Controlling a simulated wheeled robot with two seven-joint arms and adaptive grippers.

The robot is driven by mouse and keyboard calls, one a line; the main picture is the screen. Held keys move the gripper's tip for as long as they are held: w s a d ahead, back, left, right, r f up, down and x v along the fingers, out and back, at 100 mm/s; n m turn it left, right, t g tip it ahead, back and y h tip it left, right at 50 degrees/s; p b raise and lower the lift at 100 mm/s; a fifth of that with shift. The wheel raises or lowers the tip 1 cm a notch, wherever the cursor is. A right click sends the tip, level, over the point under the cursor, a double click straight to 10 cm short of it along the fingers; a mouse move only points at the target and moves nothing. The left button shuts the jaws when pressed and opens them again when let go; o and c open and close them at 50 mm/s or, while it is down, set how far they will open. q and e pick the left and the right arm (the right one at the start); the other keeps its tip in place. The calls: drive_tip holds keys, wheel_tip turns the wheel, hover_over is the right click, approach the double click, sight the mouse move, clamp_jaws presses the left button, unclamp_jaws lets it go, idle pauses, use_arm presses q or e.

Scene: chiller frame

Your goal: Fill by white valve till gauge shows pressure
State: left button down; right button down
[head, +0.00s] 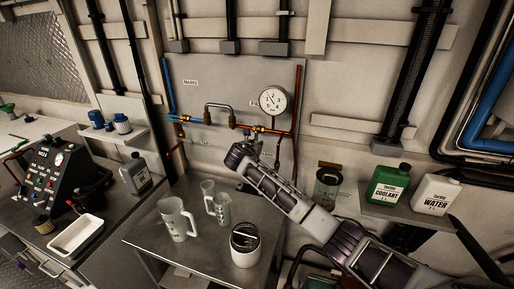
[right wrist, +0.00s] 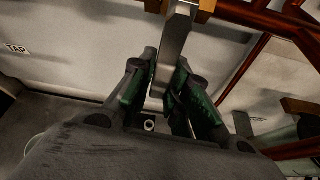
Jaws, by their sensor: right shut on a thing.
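The round white pressure gauge (head: 273,100) stands on the copper pipework on the wall panel; its needle is too small to read for certain. My right arm reaches up from the lower right, and my right gripper (head: 254,145) is at the pipe just below the gauge. In the right wrist view my gripper (right wrist: 160,95) is shut on a flat pale lever (right wrist: 177,45), which looks like the white valve's handle. The lever hangs down from a brass fitting (right wrist: 205,8). In the head view the gripper mostly hides this lever. My left gripper is not in view.
A braided hose (head: 219,106) loops between the pipes. Below, a metal table holds clear jugs (head: 177,219) and a white canister (head: 245,245). A shelf at right carries green coolant (head: 387,187) and white water (head: 436,195) bottles. A control box (head: 55,172) stands at left.

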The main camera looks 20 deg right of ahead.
drive_tip(key=shift+w+a+r, duration=0.1)
drive_tip(key=shift+a+r, duration=0.1)
drive_tip(key=shift+a, duration=0.1)
drive_tip(key=c, duration=1.6)
unclamp_jaws()
drive_tip(key=shift+o, duration=0.9)
drive_tip(key=shift+w+a, duration=0.1)
drive_tip(key=shift+w+f, duration=0.1)
drive_tip(key=v, duration=1.2)
drive_tip(key=shift+f, duration=0.1)
